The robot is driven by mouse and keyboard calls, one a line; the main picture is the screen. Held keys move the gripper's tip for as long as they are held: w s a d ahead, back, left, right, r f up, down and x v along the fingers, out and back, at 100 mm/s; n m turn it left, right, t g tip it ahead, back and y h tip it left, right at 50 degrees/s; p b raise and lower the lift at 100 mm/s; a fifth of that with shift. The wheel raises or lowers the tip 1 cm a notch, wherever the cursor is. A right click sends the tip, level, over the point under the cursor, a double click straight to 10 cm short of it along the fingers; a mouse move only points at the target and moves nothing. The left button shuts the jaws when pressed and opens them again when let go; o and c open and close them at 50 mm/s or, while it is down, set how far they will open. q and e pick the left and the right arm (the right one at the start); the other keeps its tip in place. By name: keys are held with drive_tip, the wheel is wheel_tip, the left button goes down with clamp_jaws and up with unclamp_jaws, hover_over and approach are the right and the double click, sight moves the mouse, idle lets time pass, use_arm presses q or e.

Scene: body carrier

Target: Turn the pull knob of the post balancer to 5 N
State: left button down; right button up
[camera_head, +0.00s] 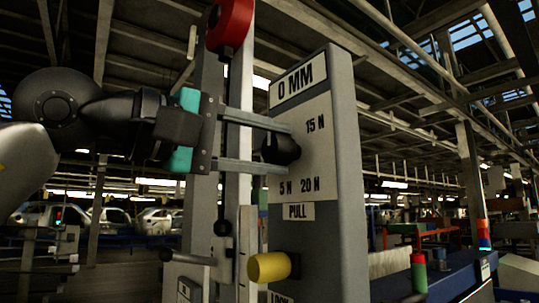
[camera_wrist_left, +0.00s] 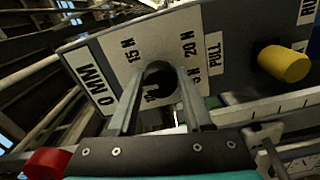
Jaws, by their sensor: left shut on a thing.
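The post balancer (camera_head: 345,190) is a grey upright box with a pale dial plate. The plate shows 15 N at upper right and 5 N and 20 N below, over a PULL label (camera_head: 298,211). The black pull knob (camera_head: 284,150) sits in the middle of the dial, and also shows in the left wrist view (camera_wrist_left: 159,82). My left gripper (camera_head: 278,148) reaches in from the left, its two fingers shut on the knob from above and below. The fingers hide part of the dial. I cannot tell which mark the knob points to. My right gripper is out of view.
A yellow knob (camera_head: 268,267) sticks out below the dial. A red round part (camera_head: 230,25) hangs above my gripper. A thin rod with a black ball (camera_head: 222,227) and a metal lever (camera_head: 190,257) stand left of the box. A blue bench (camera_head: 450,275) is at right.

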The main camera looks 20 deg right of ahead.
use_arm(q)
drive_tip(key=n+b, duration=0.1)
drive_tip(key=n, duration=0.2)
drive_tip(key=shift+f+n, duration=0.1)
drive_tip(key=shift+n, duration=0.3)
drive_tip(key=n+b, duration=0.2)
drive_tip(key=n, duration=0.2)
drive_tip(key=shift+n, duration=0.3)
drive_tip(key=n+b, duration=0.2)
drive_tip(key=n, duration=0.5)
drive_tip(key=n+b, duration=0.2)
drive_tip(key=n, duration=0.2)
drive_tip(key=shift+n, duration=0.4)
drive_tip(key=n+b, duration=0.1)
drive_tip(key=n, duration=0.2)
drive_tip(key=shift+n, duration=0.3)
drive_tip(key=n+b, duration=0.1)
drive_tip(key=n, duration=0.2)
drive_tip(key=shift+w+n, duration=0.1)
drive_tip(key=shift+n, duration=0.2)
drive_tip(key=shift+n+b, duration=0.8)
drive_tip(key=shift+n, duration=1)
